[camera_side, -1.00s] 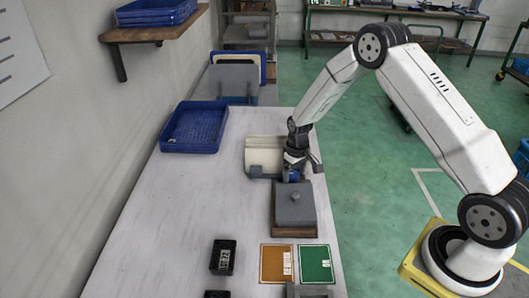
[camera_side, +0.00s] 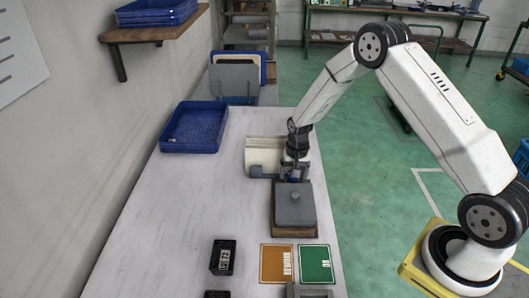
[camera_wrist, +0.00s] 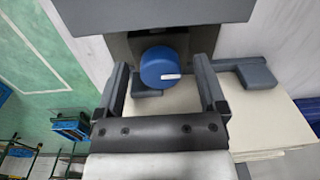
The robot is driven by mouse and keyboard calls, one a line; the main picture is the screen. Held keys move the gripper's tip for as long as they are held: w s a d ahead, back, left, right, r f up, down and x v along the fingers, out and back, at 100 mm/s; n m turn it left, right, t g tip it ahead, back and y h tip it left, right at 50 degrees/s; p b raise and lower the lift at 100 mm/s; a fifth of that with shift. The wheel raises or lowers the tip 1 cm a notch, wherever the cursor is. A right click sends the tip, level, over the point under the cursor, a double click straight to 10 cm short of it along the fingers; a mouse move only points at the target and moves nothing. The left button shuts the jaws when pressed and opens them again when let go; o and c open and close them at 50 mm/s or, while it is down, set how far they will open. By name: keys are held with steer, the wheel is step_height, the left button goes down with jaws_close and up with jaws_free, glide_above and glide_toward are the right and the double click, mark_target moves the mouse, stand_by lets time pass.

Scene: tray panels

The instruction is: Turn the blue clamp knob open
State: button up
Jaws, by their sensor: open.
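The blue clamp knob (camera_wrist: 164,67) is round, with a white mark near its lower edge in the wrist view. It sits between the two fingers of my gripper (camera_wrist: 164,88), with a gap on each side. My gripper is open, and also shows in the side view (camera_side: 293,171), where it hides much of the knob. The knob is at the near end of a holder with cream panels (camera_side: 263,157). Dark grey clamp pieces (camera_wrist: 256,74) lie against the cream panels in the wrist view.
A blue tray (camera_side: 193,127) lies at the back left. An orange card (camera_side: 277,263), a green card (camera_side: 315,264) and a black box (camera_side: 222,257) are nearer. The left tabletop is clear.

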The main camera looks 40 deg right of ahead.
steer(key=m, duration=0.5)
steer(key=shift+m, duration=0.3)
steer(key=shift+w+r, duration=0.1)
steer(key=shift+r, duration=0.1)
step_height(320, 180, up, 7)
steer(key=shift+r, duration=0.15)
steer(key=s+a+r+n+t, duration=0.1)
steer(key=s+a+r+n, duration=0.3)
steer(key=s+n, duration=0.3)
steer(key=s+a+r+n+t, duration=0.1)
steer(key=s+a+r+n, duration=0.4)
steer(key=s, duration=0.7)
steer(key=shift+a+n, duration=0.3)
steer(key=shift+n, duration=0.7)
steer(key=shift+s, duration=0.1)
stand_by(0.7)
